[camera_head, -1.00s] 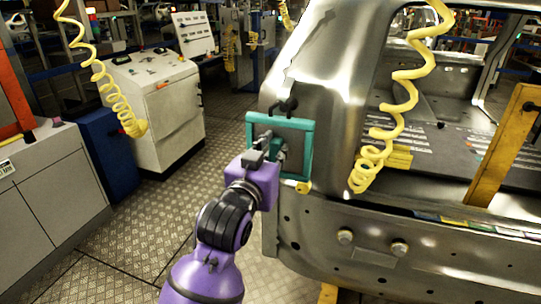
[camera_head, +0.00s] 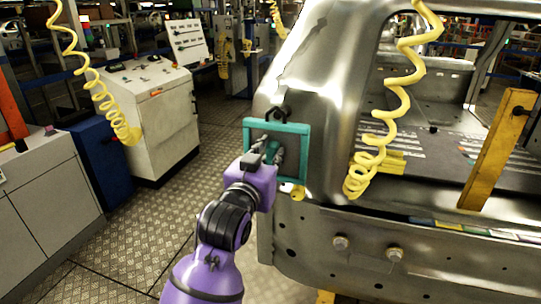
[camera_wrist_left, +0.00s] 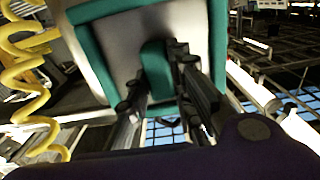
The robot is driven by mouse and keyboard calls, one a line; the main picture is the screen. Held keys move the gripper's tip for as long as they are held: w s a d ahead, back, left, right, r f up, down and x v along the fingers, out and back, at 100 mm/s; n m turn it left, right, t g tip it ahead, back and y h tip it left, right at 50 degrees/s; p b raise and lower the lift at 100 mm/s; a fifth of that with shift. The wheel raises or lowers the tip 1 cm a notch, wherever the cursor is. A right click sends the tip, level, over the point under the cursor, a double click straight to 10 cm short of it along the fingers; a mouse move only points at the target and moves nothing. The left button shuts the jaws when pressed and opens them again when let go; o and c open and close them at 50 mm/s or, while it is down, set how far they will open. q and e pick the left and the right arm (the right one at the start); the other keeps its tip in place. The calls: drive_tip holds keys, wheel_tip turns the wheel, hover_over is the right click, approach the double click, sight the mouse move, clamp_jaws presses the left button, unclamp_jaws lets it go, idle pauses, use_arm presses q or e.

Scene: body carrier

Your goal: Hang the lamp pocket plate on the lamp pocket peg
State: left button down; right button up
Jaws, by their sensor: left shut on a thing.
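The lamp pocket plate is a square teal frame (camera_head: 307,150) around a grey middle, held upright in front of the body's rear corner in the head view. My left gripper (camera_head: 275,147) is shut on a teal block at the plate's middle. In the left wrist view the plate's teal rim (camera_wrist_left: 93,62) fills the upper part, with both fingers of my left gripper (camera_wrist_left: 160,55) at the teal block. A small dark hook-like part (camera_head: 277,113) shows at the plate's top edge; I cannot tell whether it is the peg or whether they touch. My right gripper is not in view.
The bare metal car body (camera_head: 385,245) fills the right side. A coiled yellow hose (camera_head: 377,150) hangs before its opening, and a yellow post (camera_head: 495,150) stands farther right. A white console (camera_head: 160,115) and blue cabinet (camera_head: 98,155) stand left. The patterned floor between is clear.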

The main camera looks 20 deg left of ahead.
use_arm(q)
drive_tip(key=shift+w+r, duration=0.1)
idle(0.5)
drive_tip(key=shift+w+d, duration=0.1)
drive_tip(key=shift+w, duration=1.7)
drive_tip(key=shift+w+f, duration=0.3)
drive_tip(key=shift+w, duration=0.15)
drive_tip(key=shift+w+f, duration=0.15)
drive_tip(key=shift+f, duration=0.25)
idle(0.4)
drive_tip(key=c, duration=1.5)
unclamp_jaws()
drive_tip(key=shift+f, duration=0.1)
